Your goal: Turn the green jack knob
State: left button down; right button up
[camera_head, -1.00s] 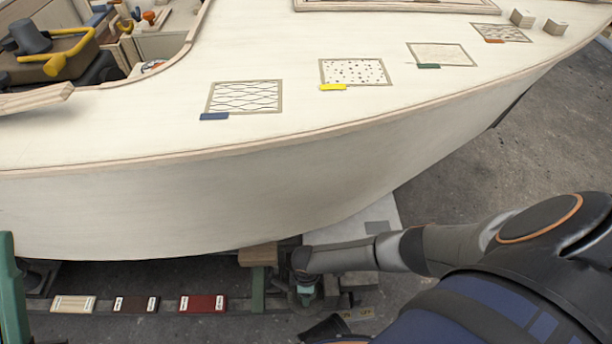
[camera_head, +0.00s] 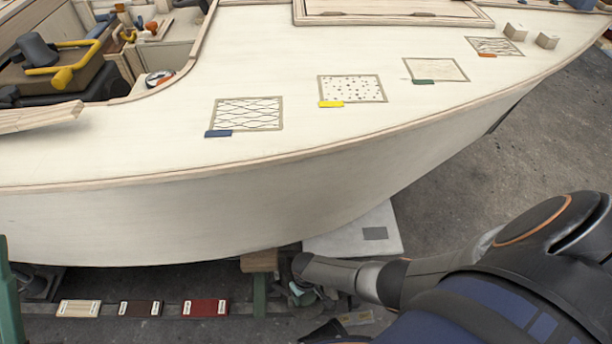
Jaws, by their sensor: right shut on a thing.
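My right arm comes in from the right, and its gripper (camera_head: 303,293) is low beneath the hull, beside a green post (camera_head: 259,292) with a wooden block (camera_head: 259,260) on top. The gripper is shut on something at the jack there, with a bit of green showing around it. The knob itself is mostly hidden by my gripper and wrist, so I cannot make out its shape or angle. My left gripper does not show.
The pale plywood hull (camera_head: 180,220) overhangs the gripper closely. Three sample blocks, pale (camera_head: 79,308), dark brown (camera_head: 140,308) and red (camera_head: 205,308), lie on a rail at the lower left. A light grey board (camera_head: 350,240) lies on the floor behind my wrist. Open floor is at the right.

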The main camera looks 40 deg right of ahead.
jog(key=shift+s+m, duration=0.15)
jog(key=shift+m, duration=1.85)
jog(key=o, duration=1.4)
jog(key=shift+p, duration=0.3)
